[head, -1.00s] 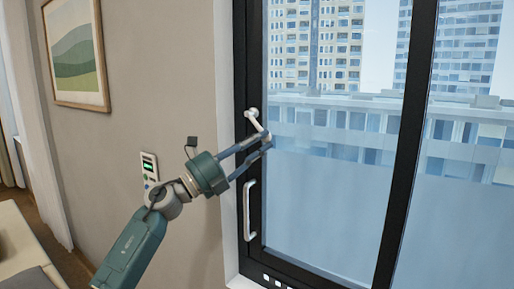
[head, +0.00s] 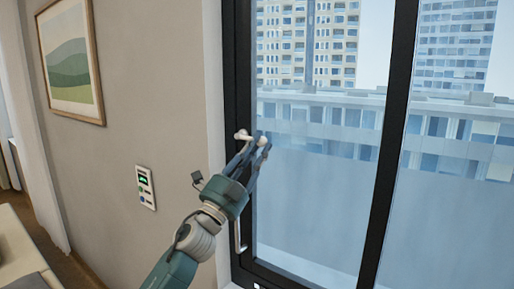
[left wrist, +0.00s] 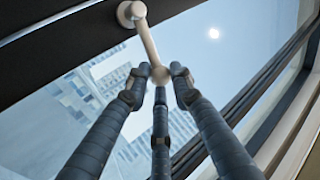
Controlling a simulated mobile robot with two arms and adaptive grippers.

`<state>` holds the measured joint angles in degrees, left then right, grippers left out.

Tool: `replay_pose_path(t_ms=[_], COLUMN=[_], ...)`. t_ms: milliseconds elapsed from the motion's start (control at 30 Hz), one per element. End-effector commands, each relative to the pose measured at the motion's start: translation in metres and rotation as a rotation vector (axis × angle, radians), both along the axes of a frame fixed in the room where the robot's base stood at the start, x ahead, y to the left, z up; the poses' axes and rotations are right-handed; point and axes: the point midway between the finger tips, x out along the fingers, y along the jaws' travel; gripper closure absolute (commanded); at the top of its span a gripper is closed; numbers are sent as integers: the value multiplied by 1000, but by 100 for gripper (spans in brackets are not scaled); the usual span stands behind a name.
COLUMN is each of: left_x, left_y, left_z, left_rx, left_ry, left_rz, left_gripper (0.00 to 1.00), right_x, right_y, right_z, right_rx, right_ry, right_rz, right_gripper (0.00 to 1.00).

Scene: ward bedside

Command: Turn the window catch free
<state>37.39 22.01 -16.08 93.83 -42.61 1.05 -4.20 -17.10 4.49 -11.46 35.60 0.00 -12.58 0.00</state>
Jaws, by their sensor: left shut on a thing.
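The window catch (head: 242,135) is a small pale lever on the dark window frame (head: 237,70). In the head view its lever points right and slightly down from its pivot. In the left wrist view the catch (left wrist: 148,38) runs from its round base to a knob-like end between the fingers. My left gripper (head: 260,146) is shut on the outer end of the lever; its fingers also show in the left wrist view (left wrist: 162,82). The fingers partly hide the lever end. My right gripper is in neither view.
A pale upright pull handle (head: 241,236) is on the frame below the catch, partly behind my gripper. A small control panel (head: 145,188) and a framed picture (head: 72,62) are on the wall to the left. The glass (head: 320,205) is to the right.

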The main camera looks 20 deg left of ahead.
Motion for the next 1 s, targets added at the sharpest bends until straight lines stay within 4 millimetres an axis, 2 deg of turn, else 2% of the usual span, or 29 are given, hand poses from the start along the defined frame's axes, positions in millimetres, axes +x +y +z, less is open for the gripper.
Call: replay_pose_path(t_ms=[600, 633, 1000], left_x=[-1, -1, -3], left_y=[2, 2, 3], left_z=[8, 8, 3], left_rx=[-36, -36, -35], left_ry=[6, 5, 9], left_rz=[5, 5, 3], left_gripper=[100, 72, 70], right_x=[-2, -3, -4], right_y=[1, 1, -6], right_z=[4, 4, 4], right_rx=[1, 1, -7], right_ry=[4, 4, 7], right_rz=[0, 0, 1], right_gripper=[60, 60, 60])
